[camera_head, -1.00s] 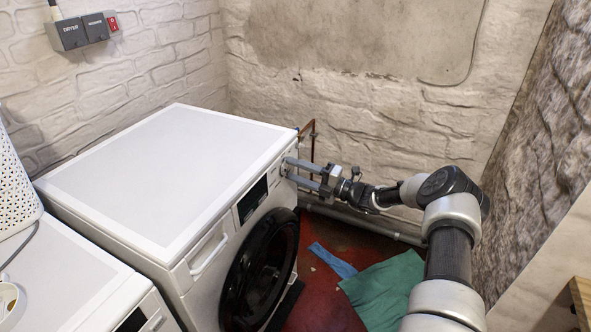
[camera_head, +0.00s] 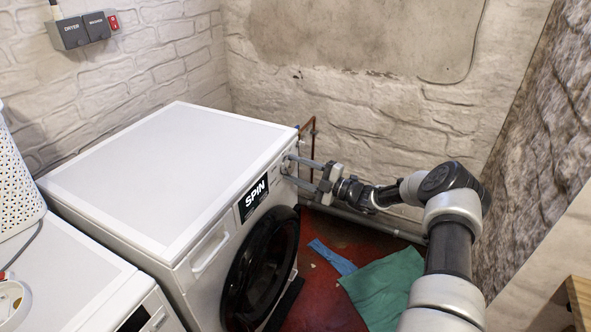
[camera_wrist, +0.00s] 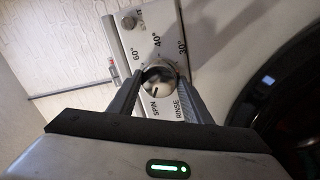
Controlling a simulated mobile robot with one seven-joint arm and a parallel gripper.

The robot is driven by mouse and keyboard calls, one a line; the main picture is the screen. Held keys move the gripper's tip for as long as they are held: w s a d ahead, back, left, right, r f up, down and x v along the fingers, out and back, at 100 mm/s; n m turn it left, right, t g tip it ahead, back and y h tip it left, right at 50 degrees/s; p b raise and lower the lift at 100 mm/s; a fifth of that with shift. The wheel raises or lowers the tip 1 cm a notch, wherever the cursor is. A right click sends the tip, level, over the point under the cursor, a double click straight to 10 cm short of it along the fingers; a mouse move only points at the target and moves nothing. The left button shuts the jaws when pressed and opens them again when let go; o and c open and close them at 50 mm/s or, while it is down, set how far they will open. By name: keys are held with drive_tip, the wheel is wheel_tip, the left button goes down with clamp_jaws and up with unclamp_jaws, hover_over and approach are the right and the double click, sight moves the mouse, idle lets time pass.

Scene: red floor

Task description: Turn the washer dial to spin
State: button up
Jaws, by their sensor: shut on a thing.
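The washer (camera_head: 165,165) is the white front-loader with a round dark door (camera_head: 262,268). Its display (camera_head: 254,198) is lit and reads SPIN. The dial (camera_wrist: 158,80) is a round silver knob on the panel, ringed by the labels 60°, 40°, 30°, RINSE and SPIN. A dark mark on the knob lies at its lower-left side, toward SPIN. My gripper (camera_head: 290,168) is at the panel's far end, shut on the dial with one finger on each side. The fingers also show around the knob in the wrist view (camera_wrist: 158,75). The head view largely hides the dial.
A second white machine (camera_head: 70,265) with a perforated basket (camera_head: 15,185) stands at the left. A grey pipe (camera_head: 375,226) runs low along the back wall. Green cloth (camera_head: 385,290) and blue cloth (camera_head: 332,257) lie on the red floor.

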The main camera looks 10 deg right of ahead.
drive_tip(key=shift+r, duration=0.1)
drive_tip(key=o, duration=1.1)
drive_tip(key=shift+c, duration=0.2)
drive_tip(key=p+v, duration=0.2)
drive_tip(key=v, duration=1.5)
drive_tip(key=shift+d, duration=0.15)
